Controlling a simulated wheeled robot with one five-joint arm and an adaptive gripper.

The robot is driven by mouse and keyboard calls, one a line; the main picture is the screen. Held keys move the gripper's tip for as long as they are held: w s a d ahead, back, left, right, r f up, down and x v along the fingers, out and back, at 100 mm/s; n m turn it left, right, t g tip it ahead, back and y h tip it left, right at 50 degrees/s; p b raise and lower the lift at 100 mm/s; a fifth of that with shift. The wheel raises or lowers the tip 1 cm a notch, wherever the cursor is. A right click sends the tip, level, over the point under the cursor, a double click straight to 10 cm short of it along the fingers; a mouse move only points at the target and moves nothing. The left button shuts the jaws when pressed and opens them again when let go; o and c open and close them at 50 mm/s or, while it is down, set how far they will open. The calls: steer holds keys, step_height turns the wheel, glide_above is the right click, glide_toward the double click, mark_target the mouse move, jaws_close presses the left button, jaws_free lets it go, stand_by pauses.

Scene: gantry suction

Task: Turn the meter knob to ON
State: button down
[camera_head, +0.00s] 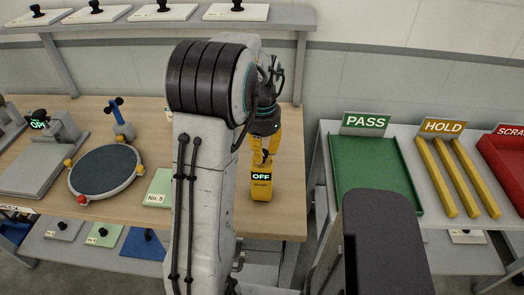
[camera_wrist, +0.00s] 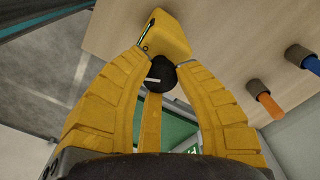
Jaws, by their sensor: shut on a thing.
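The yellow meter (camera_head: 262,189) stands near the right end of the wooden bench, and its display reads OFF. It also shows in the wrist view (camera_wrist: 168,35), with its black knob (camera_wrist: 162,76) facing the camera and a white pointer line on the knob. My gripper (camera_head: 264,152) is above the meter in the head view. In the wrist view, the yellow fingers of my gripper (camera_wrist: 166,68) are closed around the knob. The knob is partly covered by the fingers, and no ON or OFF marks beside it are readable.
A round turntable (camera_head: 106,172) and a green No. 5 plate (camera_head: 158,188) are on the bench to the left. Right of the bench, across a gap, stand a green PASS tray (camera_head: 378,176), a yellow HOLD rack (camera_head: 448,180) and a red tray (camera_head: 506,162). A shelf (camera_head: 160,24) hangs behind.

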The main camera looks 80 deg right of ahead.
steer(key=n, duration=0.6)
steer(key=shift+f, duration=0.15)
steer(key=n, duration=0.7)
steer(key=shift+b, duration=0.3)
steer(key=shift+n, duration=0.3)
steer(key=c, duration=0.9)
jaws_free()
steer(key=shift+o, duration=0.2)
steer(key=shift+r, duration=0.2)
step_height(320, 180, up, 12)
steer(key=shift+f, duration=0.15)
